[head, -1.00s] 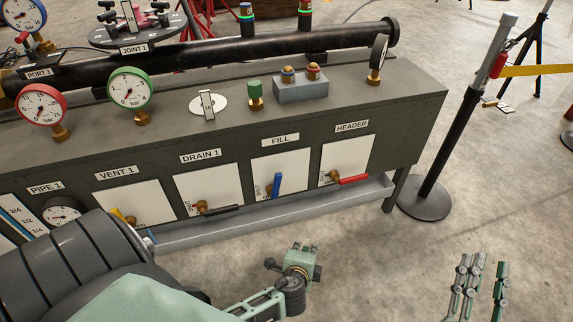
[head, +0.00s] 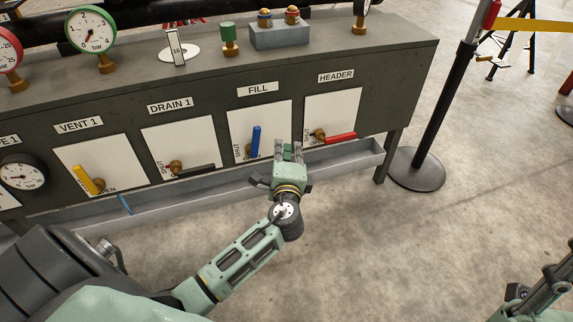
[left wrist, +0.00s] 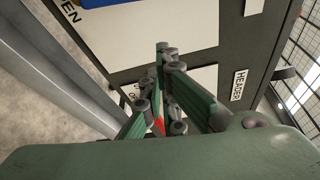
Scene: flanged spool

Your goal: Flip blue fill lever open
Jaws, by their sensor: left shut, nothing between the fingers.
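The blue fill lever (head: 256,141) stands upright on its white panel under the FILL label (head: 257,89). Its valve is at the lower end, partly hidden behind the lever. My left gripper (head: 289,146) is shut and empty, in front of the bench between the blue lever and the red header lever. It appears to be right of the blue lever and not touching it. In the left wrist view the closed fingers (left wrist: 165,58) point toward the panels, and a bit of the blue lever (left wrist: 94,3) shows at the top edge. Part of my right gripper (head: 540,292) shows at the lower right.
The red header lever (head: 340,138) lies nearly level to the right. The black drain lever (head: 196,171) and yellow vent lever (head: 86,180) are to the left. A grey trough (head: 220,191) runs below the panels. A barrier post (head: 440,110) stands beyond the bench's right end.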

